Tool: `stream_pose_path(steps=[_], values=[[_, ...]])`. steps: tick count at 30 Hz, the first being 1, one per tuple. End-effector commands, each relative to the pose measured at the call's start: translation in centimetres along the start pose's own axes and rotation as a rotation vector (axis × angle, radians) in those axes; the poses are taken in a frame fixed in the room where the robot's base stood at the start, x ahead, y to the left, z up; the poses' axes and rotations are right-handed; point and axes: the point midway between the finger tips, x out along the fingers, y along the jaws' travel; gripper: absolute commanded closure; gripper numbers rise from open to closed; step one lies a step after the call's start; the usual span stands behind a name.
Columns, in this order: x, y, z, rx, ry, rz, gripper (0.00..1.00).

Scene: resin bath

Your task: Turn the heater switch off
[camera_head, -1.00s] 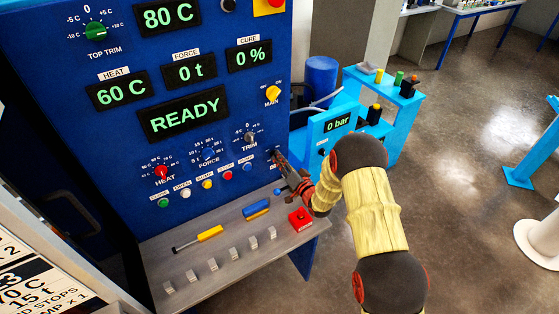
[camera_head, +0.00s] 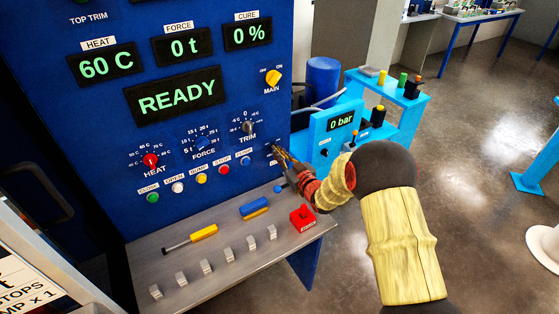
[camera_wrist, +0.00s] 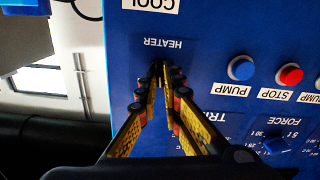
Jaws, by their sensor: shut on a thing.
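The heater switch (camera_wrist: 158,66) is at the lower right edge of the blue press panel (camera_head: 180,130). In the wrist view, its HEATER label (camera_wrist: 163,43) reads upside down. My gripper (camera_head: 277,150) reaches the panel from the right, and its fingertips show closed together at the switch in the wrist view (camera_wrist: 159,72). It is shut on the switch, which the fingertips mostly hide. I cannot tell which way the switch lever points.
A blue pump button (camera_wrist: 241,68) and a red stop button (camera_wrist: 289,75) are near the fingers. The TRIM knob (camera_head: 247,127) is to the left. Below, a grey shelf (camera_head: 225,258) carries a red button box (camera_head: 302,216), a yellow-handled tool and several small blocks.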

Motion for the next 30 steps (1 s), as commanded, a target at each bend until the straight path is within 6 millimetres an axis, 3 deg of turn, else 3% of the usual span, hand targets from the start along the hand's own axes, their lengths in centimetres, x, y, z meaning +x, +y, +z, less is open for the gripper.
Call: stream_pose_path(steps=[15,30], values=[[0.01,-0.24,0.35,-0.449,0.002,0.002,1.00],[0.00,-0.35,0.19,-0.645,0.000,0.000,1.00]])
